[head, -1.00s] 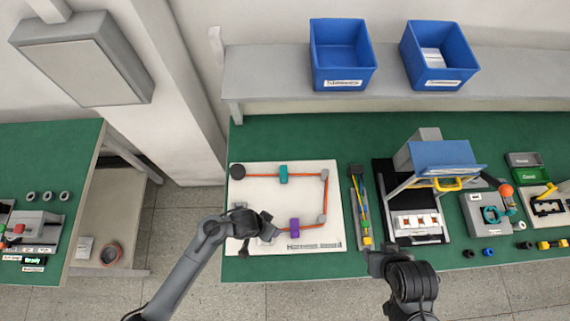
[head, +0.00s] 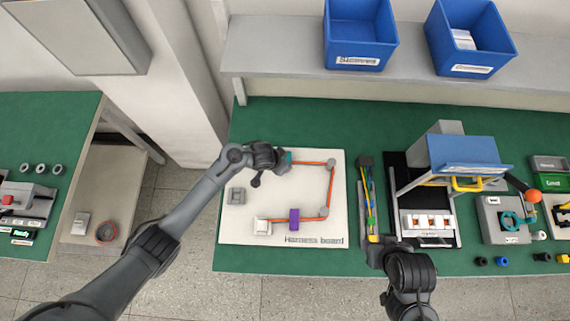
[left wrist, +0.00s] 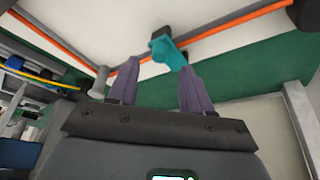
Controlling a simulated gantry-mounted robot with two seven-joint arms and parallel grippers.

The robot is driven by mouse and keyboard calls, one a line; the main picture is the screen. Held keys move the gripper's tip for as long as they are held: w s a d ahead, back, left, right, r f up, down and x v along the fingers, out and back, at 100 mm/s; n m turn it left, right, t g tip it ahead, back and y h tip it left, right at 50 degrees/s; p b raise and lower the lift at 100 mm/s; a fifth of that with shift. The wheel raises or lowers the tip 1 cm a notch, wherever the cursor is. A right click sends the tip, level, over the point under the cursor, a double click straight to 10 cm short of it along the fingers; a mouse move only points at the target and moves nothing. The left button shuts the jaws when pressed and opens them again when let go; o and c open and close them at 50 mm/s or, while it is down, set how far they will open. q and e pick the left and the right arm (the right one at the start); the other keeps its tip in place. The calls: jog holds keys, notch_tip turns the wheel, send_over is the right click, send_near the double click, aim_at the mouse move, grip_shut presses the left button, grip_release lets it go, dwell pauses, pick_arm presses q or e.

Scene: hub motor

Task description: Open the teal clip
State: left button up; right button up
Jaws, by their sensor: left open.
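The teal clip (head: 288,157) sits on the orange cable along the far side of the white harness board (head: 250,175); my left gripper (head: 282,160) partly hides it in the head view. In the left wrist view the teal clip (left wrist: 170,53) shows just beyond the fingertips of my open left gripper (left wrist: 160,66), nearer the right finger. I cannot tell whether they touch. A purple clip (head: 294,218) sits on the cable's near run. My right gripper (head: 384,255) is near the table's front edge; its fingers are not clear.
Grey posts (head: 324,211) hold the cable at the board's right corners. A grey block (head: 237,195) and a white connector (head: 262,227) are on the board's left part. A narrow tray with coloured wires (head: 369,200) lies right of the board. Blue bins (head: 360,35) stand on the shelf behind.

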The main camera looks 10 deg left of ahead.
aim_at(287, 159)
pick_arm(q)
jog(key=shift+b+x, duration=0.4)
jog(key=shift+x, duration=1.75)
jog(key=shift+c, duration=0.5)
grip_shut()
